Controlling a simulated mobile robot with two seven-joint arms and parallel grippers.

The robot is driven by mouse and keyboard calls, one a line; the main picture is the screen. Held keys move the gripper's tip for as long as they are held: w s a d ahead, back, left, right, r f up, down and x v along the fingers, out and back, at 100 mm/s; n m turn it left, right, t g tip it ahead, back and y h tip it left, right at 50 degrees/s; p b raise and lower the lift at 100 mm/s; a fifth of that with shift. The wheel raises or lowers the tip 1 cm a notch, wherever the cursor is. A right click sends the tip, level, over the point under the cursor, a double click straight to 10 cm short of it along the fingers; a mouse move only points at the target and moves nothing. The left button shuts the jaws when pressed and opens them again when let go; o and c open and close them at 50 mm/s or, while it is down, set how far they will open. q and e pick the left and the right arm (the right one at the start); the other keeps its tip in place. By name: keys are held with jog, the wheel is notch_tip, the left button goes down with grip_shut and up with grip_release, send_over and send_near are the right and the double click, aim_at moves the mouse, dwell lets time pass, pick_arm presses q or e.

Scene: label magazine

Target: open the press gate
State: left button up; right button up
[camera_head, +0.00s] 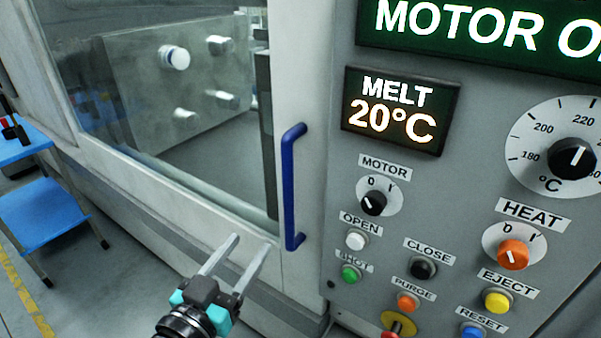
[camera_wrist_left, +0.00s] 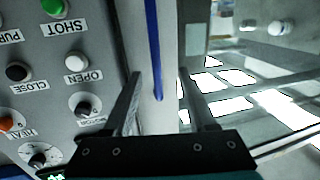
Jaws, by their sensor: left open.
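The press gate (camera_head: 190,213) has a large glass window in a pale frame and seems shut, its right edge beside the control panel. Its upright blue handle (camera_head: 290,185) is to the left of the panel. My left gripper (camera_head: 250,244) is open and empty, below and left of the handle in the head view, and appears apart from it. In the left wrist view the blue handle (camera_wrist_left: 154,50) runs between the two open fingers (camera_wrist_left: 160,74) in the picture; its depth from them is hard to tell. My right gripper is out of view.
The control panel (camera_head: 460,200) to the right carries knobs and several buttons, including a white OPEN button (camera_head: 356,240) and a black CLOSE button (camera_head: 423,268). A screen reads MELT 20°C (camera_head: 400,110).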

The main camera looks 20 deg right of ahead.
aim_at(286, 190)
pick_arm(q)
jog(key=r+x, duration=0.1)
jog(key=x, duration=0.4)
jog(key=r+x, duration=0.1)
jog(key=x, duration=0.4)
jog(key=r+x, duration=0.1)
jog(key=x, duration=0.4)
jog(key=shift+s+d, duration=0.1)
jog(key=shift+d, duration=0.45)
grip_shut()
jog(key=shift+f, duration=0.1)
dwell(0.8)
